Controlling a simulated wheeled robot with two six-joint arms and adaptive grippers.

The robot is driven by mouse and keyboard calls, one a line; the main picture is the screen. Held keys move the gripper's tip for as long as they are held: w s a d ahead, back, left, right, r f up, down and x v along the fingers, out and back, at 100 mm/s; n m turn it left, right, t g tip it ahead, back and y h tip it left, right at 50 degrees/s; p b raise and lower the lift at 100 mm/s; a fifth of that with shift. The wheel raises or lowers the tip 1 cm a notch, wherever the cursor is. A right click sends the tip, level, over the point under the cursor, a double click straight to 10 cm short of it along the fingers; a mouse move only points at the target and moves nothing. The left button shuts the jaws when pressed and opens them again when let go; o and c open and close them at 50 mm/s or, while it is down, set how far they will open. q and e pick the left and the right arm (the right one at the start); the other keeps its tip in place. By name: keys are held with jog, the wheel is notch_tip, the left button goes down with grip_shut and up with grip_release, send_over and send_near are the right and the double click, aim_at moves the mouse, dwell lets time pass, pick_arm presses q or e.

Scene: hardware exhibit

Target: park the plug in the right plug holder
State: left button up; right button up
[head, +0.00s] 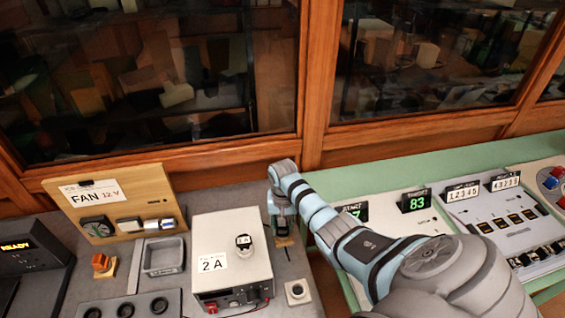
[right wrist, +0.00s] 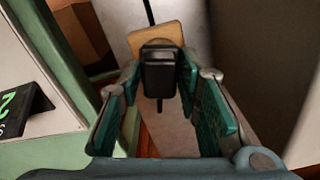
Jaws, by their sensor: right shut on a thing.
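In the right wrist view, the right gripper (right wrist: 160,82) is shut on a black plug (right wrist: 159,72), which sits between the teal finger pads. A small tan wooden block (right wrist: 154,36) shows just beyond the plug; I cannot tell whether they touch. A tan piece (head: 284,242) also shows under the gripper in the head view; it may be the plug holder. My left gripper is not in view.
The grey power box (head: 229,252) marked 2 A stands left of the gripper. A wooden FAN panel (head: 113,206), a grey tray (head: 163,257) and an orange knob (head: 101,262) lie farther left. A green-edged console (head: 430,184) is at right, and the wooden-framed window is behind.

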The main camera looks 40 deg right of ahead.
jog(key=shift+f, duration=0.15)
jog(key=o, duration=1.2)
jog(key=o, duration=0.5)
notch_tip(320, 180, up, 3)
jog(key=p, duration=0.3)
jog(key=shift+r, duration=2)
